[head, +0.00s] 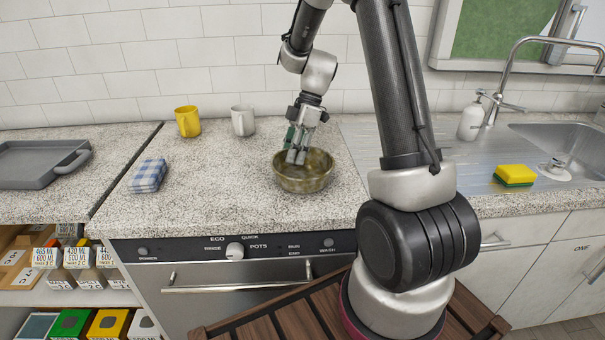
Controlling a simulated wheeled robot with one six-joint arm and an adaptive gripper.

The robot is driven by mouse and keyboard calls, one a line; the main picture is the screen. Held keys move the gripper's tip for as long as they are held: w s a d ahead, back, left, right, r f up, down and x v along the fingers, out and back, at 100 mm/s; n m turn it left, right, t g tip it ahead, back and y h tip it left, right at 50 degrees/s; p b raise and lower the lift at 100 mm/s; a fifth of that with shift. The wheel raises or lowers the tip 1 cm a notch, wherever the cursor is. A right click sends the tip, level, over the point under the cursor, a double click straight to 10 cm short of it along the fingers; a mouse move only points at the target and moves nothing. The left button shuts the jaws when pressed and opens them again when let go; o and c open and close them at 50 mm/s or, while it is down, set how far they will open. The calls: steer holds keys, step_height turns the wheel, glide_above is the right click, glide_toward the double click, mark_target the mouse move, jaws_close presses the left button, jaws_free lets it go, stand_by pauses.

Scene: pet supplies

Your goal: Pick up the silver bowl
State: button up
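A round metal bowl (303,183) stands upright on the speckled counter, above the dishwasher. It looks brownish-gold with silvery glints rather than plain silver. My gripper (296,156) points down over the bowl's left and back part, with its fingertips at or just inside the opening. The fingertips look close together, with only a narrow gap. I cannot tell whether they touch the bowl or have its rim between them. The far rim is partly hidden behind the fingers.
A yellow mug (187,122) and a white mug (243,121) stand behind to the left. A folded checkered cloth (149,176) and grey tray (40,163) lie further left. A sponge (514,175), soap bottle (471,121) and sink (570,150) are right. Counter around the bowl is clear.

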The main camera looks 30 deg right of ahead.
steer(key=shift+f, duration=0.15)
jaws_close()
